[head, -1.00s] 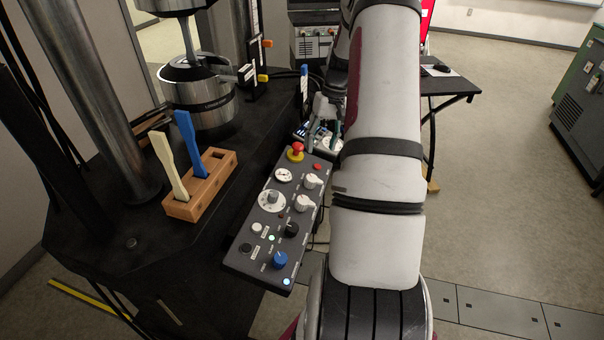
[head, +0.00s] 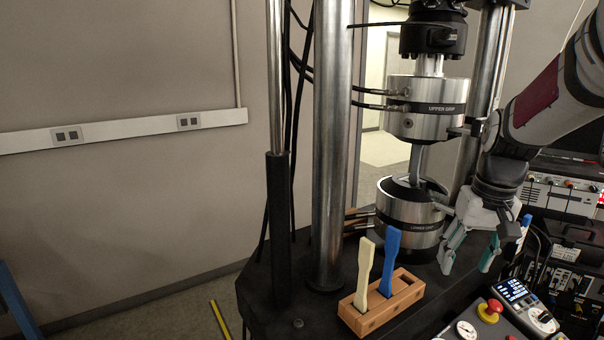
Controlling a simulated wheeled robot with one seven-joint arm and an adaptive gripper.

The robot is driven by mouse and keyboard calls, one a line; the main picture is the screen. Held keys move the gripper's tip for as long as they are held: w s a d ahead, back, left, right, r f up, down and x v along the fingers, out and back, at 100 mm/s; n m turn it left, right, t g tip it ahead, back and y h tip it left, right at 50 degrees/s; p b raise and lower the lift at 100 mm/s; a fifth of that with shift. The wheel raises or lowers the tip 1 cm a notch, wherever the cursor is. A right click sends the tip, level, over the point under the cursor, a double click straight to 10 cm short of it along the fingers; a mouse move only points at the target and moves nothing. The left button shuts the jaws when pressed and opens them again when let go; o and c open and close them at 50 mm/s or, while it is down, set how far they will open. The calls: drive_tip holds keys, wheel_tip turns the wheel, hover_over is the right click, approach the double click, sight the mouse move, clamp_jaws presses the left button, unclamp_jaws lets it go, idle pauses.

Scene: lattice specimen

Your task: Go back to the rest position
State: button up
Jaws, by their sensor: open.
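My gripper (head: 470,262) points down at the right, in front of the testing machine and beside its lower grip (head: 408,232). Its two teal-edged fingers are apart, with nothing seen between them. My arm comes in from the right edge. A metallic specimen (head: 417,162) stands between the upper grip (head: 440,108) and the lower grip. A cream specimen (head: 364,276) and a blue specimen (head: 390,262) stand upright in a wooden holder (head: 370,321) to the left of my gripper.
The control panel with a red stop button (head: 489,311) and a small display unit (head: 512,290) lies at the lower right. A thick steel column (head: 330,150) rises left of the grips.

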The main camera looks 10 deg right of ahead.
drive_tip(key=s+a+r+n+t, duration=0.1)
drive_tip(key=s+a+r, duration=0.1)
drive_tip(key=s+a, duration=0.6)
drive_tip(key=s+a+r+n+t, duration=0.2)
drive_tip(key=s+a, duration=0.6)
drive_tip(key=a, duration=0.2)
drive_tip(key=shift+a+r, duration=0.15)
drive_tip(key=shift+a, duration=0.25)
